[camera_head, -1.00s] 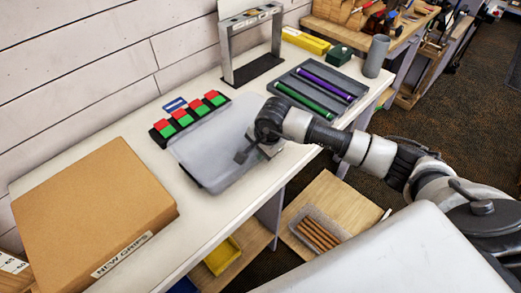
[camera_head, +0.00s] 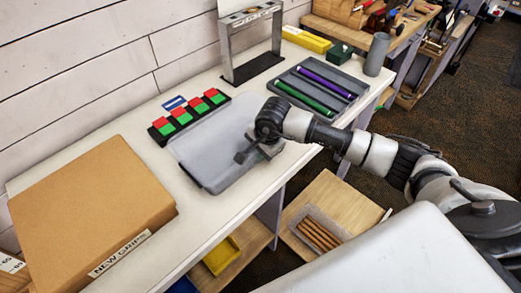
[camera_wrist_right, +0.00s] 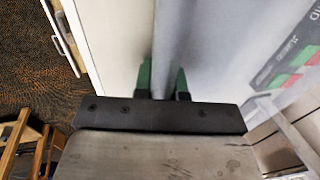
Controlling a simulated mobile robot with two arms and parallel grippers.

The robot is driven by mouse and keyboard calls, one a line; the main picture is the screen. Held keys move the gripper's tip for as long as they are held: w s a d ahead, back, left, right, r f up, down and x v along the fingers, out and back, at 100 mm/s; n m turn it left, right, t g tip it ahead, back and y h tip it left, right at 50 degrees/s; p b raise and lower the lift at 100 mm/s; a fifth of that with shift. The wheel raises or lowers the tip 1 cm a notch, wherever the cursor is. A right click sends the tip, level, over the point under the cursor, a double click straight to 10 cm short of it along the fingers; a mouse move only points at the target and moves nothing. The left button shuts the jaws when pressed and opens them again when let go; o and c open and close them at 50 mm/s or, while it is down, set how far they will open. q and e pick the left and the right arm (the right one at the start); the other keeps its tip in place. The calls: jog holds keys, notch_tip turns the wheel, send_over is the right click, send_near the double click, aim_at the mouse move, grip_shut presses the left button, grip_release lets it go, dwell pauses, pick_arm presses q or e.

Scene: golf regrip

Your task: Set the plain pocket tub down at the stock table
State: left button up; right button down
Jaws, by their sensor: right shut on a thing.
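The plain pocket tub (camera_head: 212,150) is a shallow grey tray at the middle of the white stock table (camera_head: 190,236). It looks level, on or just above the tabletop; I cannot tell for sure whether it touches. My right gripper (camera_head: 250,155) is at the tub's right edge, on the aisle side. In the right wrist view the dark gripper (camera_wrist_right: 164,88) has its green-padded fingers on either side of the tub's grey wall (camera_wrist_right: 170,40), shut on it. The fingertips are mostly hidden in the head view. My left gripper is not in view.
A row of red and green blocks (camera_head: 189,115) stands just behind the tub. A large cardboard box (camera_head: 90,215) is at the left. A grey tray with purple and green grips (camera_head: 318,88), a metal stand (camera_head: 228,50) and a grey cylinder (camera_head: 377,54) are to the right.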

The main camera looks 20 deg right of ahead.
jog(key=c, duration=1.1)
grip_release()
jog(key=a+b+v, duration=0.1)
jog(key=b+v, duration=0.1)
jog(key=v, duration=0.8)
jog(key=shift+d+r, duration=0.4)
jog(key=shift+d, duration=0.1)
jog(key=shift+s, duration=0.1)
